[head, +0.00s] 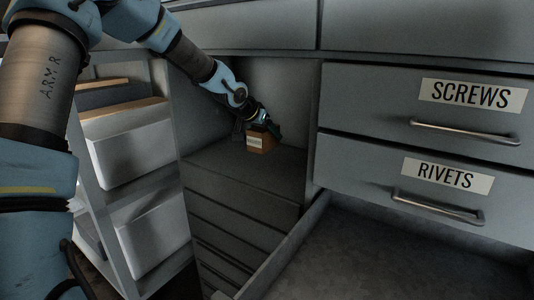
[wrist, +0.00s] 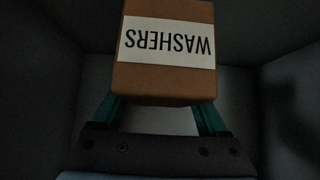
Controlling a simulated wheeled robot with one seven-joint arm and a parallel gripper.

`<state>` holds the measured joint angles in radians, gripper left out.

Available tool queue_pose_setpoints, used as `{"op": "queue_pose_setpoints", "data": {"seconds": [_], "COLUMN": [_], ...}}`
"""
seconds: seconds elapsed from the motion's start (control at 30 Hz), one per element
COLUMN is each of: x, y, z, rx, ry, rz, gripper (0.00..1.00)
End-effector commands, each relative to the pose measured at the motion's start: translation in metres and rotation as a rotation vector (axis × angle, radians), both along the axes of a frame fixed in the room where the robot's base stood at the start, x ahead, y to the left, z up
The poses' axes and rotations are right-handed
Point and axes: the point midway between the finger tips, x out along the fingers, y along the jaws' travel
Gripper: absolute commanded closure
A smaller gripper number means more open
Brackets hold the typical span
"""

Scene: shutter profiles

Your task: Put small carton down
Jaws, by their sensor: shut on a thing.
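The small carton (head: 261,140) is a brown box with a white label. In the wrist view the carton (wrist: 165,82) shows its label, WASHERS, upside down. My gripper (head: 262,126) is shut on it, with teal fingers on both sides in the wrist view (wrist: 163,108). In the head view the carton is inside a grey recess, at the back of a dark shelf surface (head: 225,170). I cannot tell whether its underside touches that surface.
Drawers labelled SCREWS (head: 472,95) and RIVETS (head: 447,176) are to the right. An open drawer (head: 285,250) stands out below. A rack with white bins (head: 130,150) is on the left. The shelf in front of the carton is clear.

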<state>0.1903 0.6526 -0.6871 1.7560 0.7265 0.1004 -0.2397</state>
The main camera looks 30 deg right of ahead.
Motion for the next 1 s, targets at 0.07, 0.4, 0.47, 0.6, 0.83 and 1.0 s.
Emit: {"op": "queue_pose_setpoints", "data": {"seconds": [0.07, 0.4, 0.47, 0.6, 0.83, 1.0], "x": [-0.001, -0.001, -0.001, 0.0, 0.0, 0.0], "y": [-0.001, -0.001, -0.001, -0.001, -0.001, 0.0], "z": [-0.013, -0.054, -0.061, -0.066, -0.067, -0.068], "rx": [0.001, 0.0, 0.001, -0.002, -0.002, -0.001], "ry": [-0.001, -0.001, -0.001, -0.003, -0.003, -0.002], "rz": [-0.003, -0.004, -0.003, -0.002, -0.001, -0.001], "gripper": [0.96, 0.96, 0.96, 0.96, 0.96, 0.11]}}
